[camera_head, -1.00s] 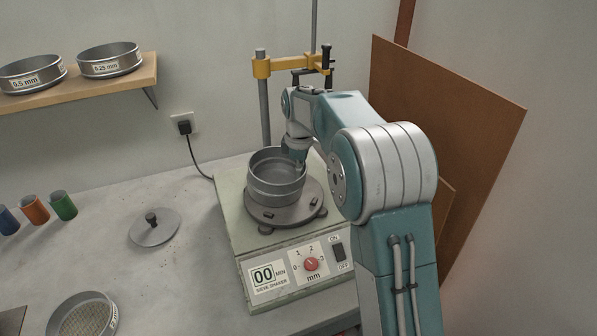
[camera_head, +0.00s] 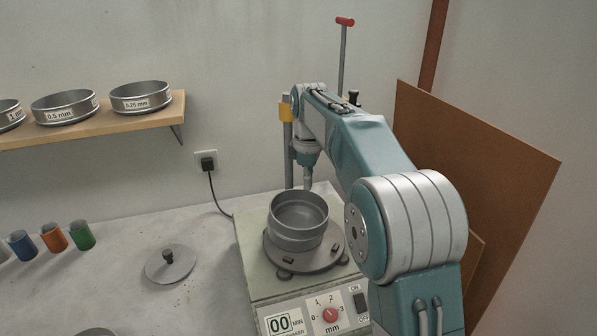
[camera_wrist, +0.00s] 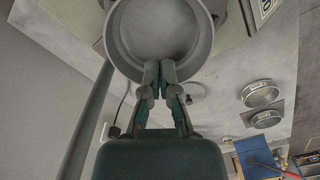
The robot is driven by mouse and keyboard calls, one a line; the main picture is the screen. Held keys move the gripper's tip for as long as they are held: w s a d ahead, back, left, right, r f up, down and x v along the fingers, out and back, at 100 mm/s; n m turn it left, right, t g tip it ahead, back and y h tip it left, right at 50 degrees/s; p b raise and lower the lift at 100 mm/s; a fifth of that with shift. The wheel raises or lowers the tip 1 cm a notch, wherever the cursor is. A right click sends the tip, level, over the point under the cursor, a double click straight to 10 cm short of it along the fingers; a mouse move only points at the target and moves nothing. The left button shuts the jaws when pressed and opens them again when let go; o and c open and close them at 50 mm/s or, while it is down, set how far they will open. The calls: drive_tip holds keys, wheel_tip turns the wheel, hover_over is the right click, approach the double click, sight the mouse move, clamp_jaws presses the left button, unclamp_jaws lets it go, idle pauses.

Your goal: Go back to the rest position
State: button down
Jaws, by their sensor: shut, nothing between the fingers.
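My gripper (camera_head: 307,182) is raised at the far side of the metal sieve pan (camera_head: 298,222), a little above its rim. The wrist view shows my gripper (camera_wrist: 160,72) with its two fingers together and nothing held. The pan (camera_wrist: 118,38) lies beyond the fingertips there and looks empty. It sits on the round plate of the sieve shaker (camera_head: 246,262), whose display reads 00 MIN. My arm bends up from the lower right and over the shaker's right side, hiding part of it.
A post with a yellow clamp (camera_head: 286,111) stands close behind my gripper. A brown board (camera_head: 480,150) leans on the right wall. A lid with a knob (camera_head: 170,266) lies left of the shaker. A shelf (camera_head: 110,118) holds labelled sieves. Coloured cups (camera_head: 53,237) stand at left.

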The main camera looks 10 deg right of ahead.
drive_tip(key=s+d+r+m+t, duration=0.2)
drive_tip(key=s+r+m, duration=0.15)
drive_tip(key=s, duration=0.55)
drive_tip(key=s+d+r+m+t, duration=0.15)
drive_tip(key=s+m, duration=0.25)
drive_tip(key=s, duration=0.5)
drive_tip(key=s+d+f+m+t, duration=0.1)
drive_tip(key=s+f+m, duration=0.2)
drive_tip(key=s, duration=0.4)
drive_tip(key=s+d+f+m+t, duration=0.1)
drive_tip(key=s+f+m, duration=0.2)
drive_tip(key=s, duration=0.5)
drive_tip(key=shift+s, duration=0.3)
